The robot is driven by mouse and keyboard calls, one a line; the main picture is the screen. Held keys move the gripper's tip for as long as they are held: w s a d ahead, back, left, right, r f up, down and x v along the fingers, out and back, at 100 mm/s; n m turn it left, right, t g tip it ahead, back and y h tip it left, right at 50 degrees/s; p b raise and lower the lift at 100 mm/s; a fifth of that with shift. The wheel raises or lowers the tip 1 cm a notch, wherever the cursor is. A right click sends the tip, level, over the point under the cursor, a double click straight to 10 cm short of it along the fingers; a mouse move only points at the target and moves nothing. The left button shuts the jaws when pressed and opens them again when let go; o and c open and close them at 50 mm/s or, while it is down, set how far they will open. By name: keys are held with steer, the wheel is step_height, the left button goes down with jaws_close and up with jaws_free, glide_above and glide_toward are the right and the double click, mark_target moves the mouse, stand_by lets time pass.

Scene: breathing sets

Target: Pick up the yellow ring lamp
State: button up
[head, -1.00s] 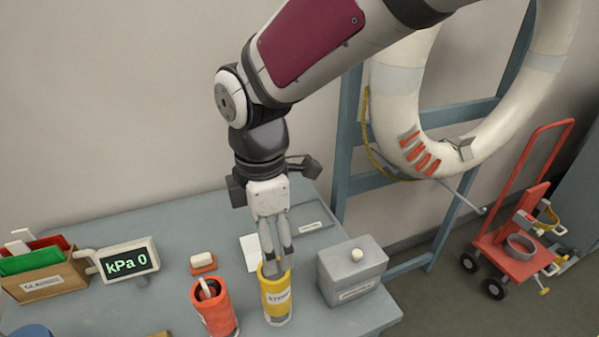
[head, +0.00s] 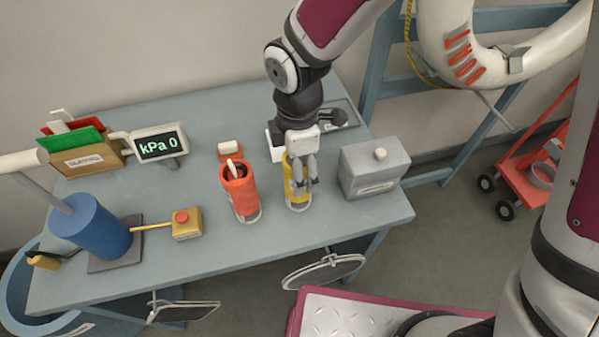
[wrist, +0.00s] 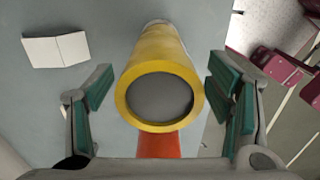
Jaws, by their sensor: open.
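The yellow cylindrical lamp (head: 292,192) stands upright on a pale round base on the grey-blue table, right of the orange cylinder. In the wrist view the yellow lamp (wrist: 160,54) shows its yellow rim and grey end, between the two fingers. My gripper (head: 303,186) is at the lamp in the head view, its fingers in front of the lamp's upper part and hiding some of it. In the wrist view my gripper (wrist: 158,92) is open, with a visible gap between the lamp and each finger pad.
An orange cylinder (head: 240,191) stands close left of the lamp. A grey box with a white knob (head: 372,171) stands close right. Further left are a kPa gauge (head: 160,143), a yellow box with a red button (head: 186,226) and a blue cylinder (head: 98,228). The table's front stretch is clear.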

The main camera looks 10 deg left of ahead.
steer(key=shift+f, duration=0.7)
jaws_close()
steer(key=shift+r, duration=0.1)
